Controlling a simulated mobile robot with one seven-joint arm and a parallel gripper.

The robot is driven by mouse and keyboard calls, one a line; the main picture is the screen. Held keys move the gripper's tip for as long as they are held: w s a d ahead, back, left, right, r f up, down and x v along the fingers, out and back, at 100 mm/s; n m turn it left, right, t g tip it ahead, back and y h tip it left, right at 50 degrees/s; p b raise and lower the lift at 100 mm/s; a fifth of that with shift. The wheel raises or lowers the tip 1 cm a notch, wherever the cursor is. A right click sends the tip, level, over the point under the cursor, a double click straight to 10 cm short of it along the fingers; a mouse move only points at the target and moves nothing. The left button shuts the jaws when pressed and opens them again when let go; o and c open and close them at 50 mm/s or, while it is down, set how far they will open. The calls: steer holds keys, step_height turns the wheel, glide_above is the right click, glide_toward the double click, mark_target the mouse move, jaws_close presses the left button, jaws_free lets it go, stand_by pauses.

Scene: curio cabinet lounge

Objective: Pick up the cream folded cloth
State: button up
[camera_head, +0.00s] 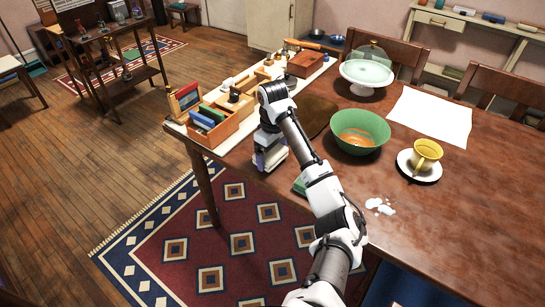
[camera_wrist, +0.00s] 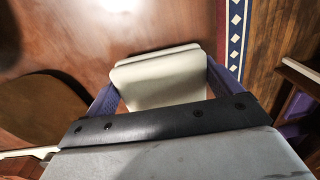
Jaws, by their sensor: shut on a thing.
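The cream folded cloth (camera_wrist: 160,78) shows in the wrist view as a flat, layered pale block between the two purple fingers of my gripper (camera_wrist: 164,92). The fingers press on its left and right sides, so the gripper is shut on it. In the head view my gripper (camera_head: 270,158) is at the near left edge of the wooden table (camera_head: 465,215). My arm and hand hide most of the cloth there. I cannot tell whether the cloth touches the tabletop.
A green bowl (camera_head: 360,131), a yellow cup (camera_head: 426,155) on a saucer and a domed cake stand (camera_head: 366,75) are on the table. A wooden box of books (camera_head: 210,124) stands left of my gripper. A green item (camera_head: 299,186) is partly hidden by my arm.

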mark_target(273, 152)
step_height(273, 152, up, 18)
steer(key=p, duration=0.1)
steer(key=shift+p, duration=0.3)
steer(key=shift+r, duration=0.1)
